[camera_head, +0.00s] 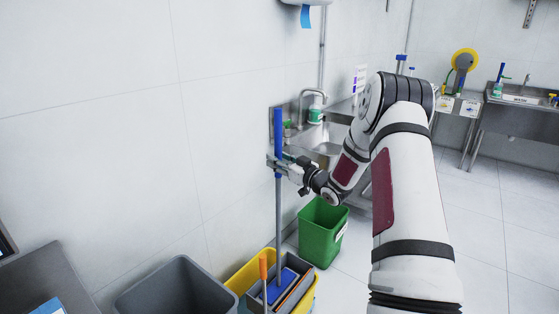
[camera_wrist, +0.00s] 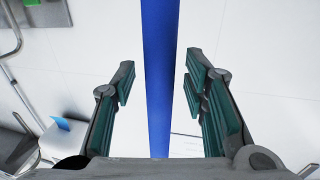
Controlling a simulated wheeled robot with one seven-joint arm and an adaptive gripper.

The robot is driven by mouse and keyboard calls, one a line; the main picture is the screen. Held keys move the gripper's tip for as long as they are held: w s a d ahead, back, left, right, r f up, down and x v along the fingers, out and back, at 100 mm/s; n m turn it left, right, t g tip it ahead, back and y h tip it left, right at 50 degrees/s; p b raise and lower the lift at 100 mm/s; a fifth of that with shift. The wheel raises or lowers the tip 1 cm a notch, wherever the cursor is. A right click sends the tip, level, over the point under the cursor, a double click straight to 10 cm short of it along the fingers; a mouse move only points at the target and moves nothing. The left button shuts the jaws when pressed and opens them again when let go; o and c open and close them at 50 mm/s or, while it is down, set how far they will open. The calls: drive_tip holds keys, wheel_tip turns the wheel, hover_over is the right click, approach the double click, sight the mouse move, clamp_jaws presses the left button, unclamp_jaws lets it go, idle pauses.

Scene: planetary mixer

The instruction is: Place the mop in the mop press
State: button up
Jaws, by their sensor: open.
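The mop stands upright, with a blue handle grip (camera_head: 278,132) above a grey pole (camera_head: 278,215). A blue mop head (camera_head: 284,281) shows at its foot, within the outline of the grey mop press (camera_head: 297,291) on the yellow bucket. I cannot tell how deep the head sits. My gripper (camera_head: 277,162) is at the lower part of the blue grip. In the wrist view the blue grip (camera_wrist: 160,110) passes between the open green-padded fingers (camera_wrist: 159,80), with a gap on both sides.
The yellow bucket (camera_head: 240,283) has an orange lever (camera_head: 263,267) in front of the pole. A grey bin (camera_head: 180,290) stands to its left and a green bin (camera_head: 322,232) behind right. A sink (camera_head: 325,148) is along the wall. Floor at right is clear.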

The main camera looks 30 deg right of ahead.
drive_tip(key=shift+r, duration=0.15)
drive_tip(key=s+d, duration=0.2)
drive_tip(key=s, duration=1)
drive_tip(key=w+a+r+g+h, duration=0.2)
drive_tip(key=a+r+g+h, duration=0.2)
drive_tip(key=a+r, duration=0.15)
drive_tip(key=s+a+r+m+g+h, duration=0.1)
drive_tip(key=s+a+r+g+h, duration=0.1)
drive_tip(key=s+a+r+g, duration=0.35)
drive_tip(key=s+a+g+y, duration=0.1)
drive_tip(key=s+a+g, duration=0.1)
drive_tip(key=s+a, duration=0.4)
drive_tip(key=s+a+g+y, duration=0.1)
drive_tip(key=s+a, duration=0.5)
drive_tip(key=s, duration=1)
drive_tip(key=s+a+g+y, duration=0.1)
drive_tip(key=s+a+g, duration=0.2)
drive_tip(key=s+a, duration=0.3)
drive_tip(key=s+f, duration=0.1)
drive_tip(key=s, duration=0.4)
drive_tip(key=shift+s+a+m+p, duration=0.2)
drive_tip(key=shift+s+m+p, duration=0.1)
drive_tip(key=shift+m+p, duration=0.1)
drive_tip(key=shift+r, duration=0.1)
